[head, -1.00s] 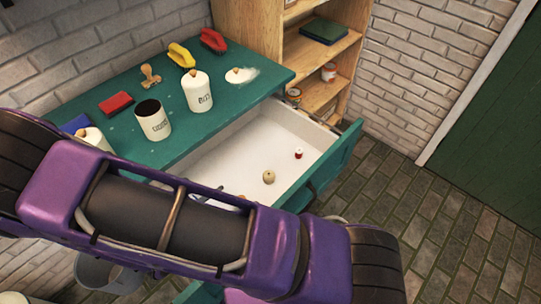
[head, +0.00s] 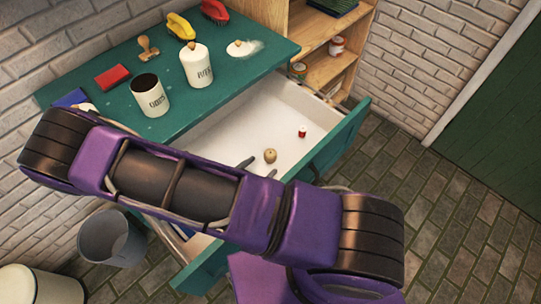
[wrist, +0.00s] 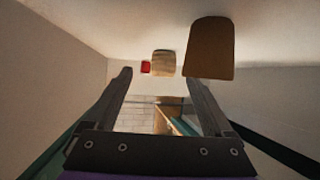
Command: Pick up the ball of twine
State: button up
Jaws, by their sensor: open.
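The ball of twine (head: 270,155) is a small tan round thing on the white floor of the open drawer in the head view. In the head view, my arm hides most of the gripper; a dark fingertip shows just left of the ball. I cannot tell the exact gap to the ball.
A small red-and-white thing (head: 302,131) lies beyond the ball. A larger brown thing (wrist: 210,48) shows near my right finger in the wrist view. The drawer's front (head: 345,137) and walls surround the space. Canisters (head: 196,66) stand on the green top above.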

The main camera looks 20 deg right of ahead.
aim_at(267, 158)
jog(key=x, duration=0.5)
jog(key=shift+w+d+r, duration=0.2)
jog(key=shift+w+r, duration=0.05)
jog(key=shift+w, duration=0.3)
grip_shut()
